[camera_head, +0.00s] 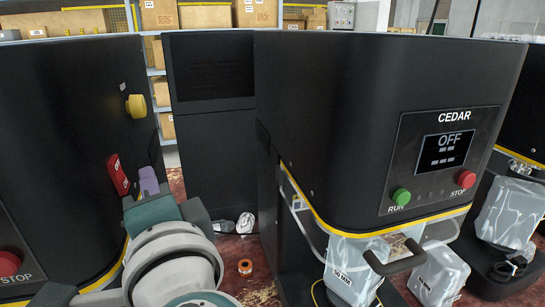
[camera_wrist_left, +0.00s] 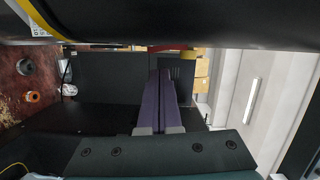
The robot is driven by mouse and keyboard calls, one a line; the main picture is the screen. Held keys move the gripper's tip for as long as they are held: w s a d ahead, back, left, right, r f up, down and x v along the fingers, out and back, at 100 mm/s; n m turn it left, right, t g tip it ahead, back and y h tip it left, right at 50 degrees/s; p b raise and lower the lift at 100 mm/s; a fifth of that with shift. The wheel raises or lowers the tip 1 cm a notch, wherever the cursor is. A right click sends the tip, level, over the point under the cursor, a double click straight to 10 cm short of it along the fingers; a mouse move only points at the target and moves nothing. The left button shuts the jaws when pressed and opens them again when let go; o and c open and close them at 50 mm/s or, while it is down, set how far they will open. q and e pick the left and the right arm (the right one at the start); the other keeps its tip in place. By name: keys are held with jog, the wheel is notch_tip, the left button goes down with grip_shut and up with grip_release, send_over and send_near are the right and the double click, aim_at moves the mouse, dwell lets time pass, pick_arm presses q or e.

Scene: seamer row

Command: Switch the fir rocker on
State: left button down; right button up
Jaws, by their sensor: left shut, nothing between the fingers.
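A red rocker (camera_head: 118,174) with small pale lettering sits on the side wall of the black machine (camera_head: 60,130) at the left. I cannot read a name on this machine or make out the rocker's position. My left gripper (camera_head: 148,178) has its purple fingers together and empty, just right of the rocker in the head view. I cannot tell whether they touch it. My right gripper is in neither view.
A yellow knob (camera_head: 136,106) sticks out above the rocker. The CEDAR machine (camera_head: 380,110) stands to the right, its display reading OFF, with a green RUN button (camera_head: 401,196) and a red STOP button (camera_head: 466,179). An orange ring (camera_head: 245,266) lies on the floor between the machines.

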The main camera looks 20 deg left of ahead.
pick_arm(q)
jog(key=shift+s+a+f, duration=0.1)
jog(key=shift+s+a, duration=0.3)
jog(key=shift+a, duration=0.15)
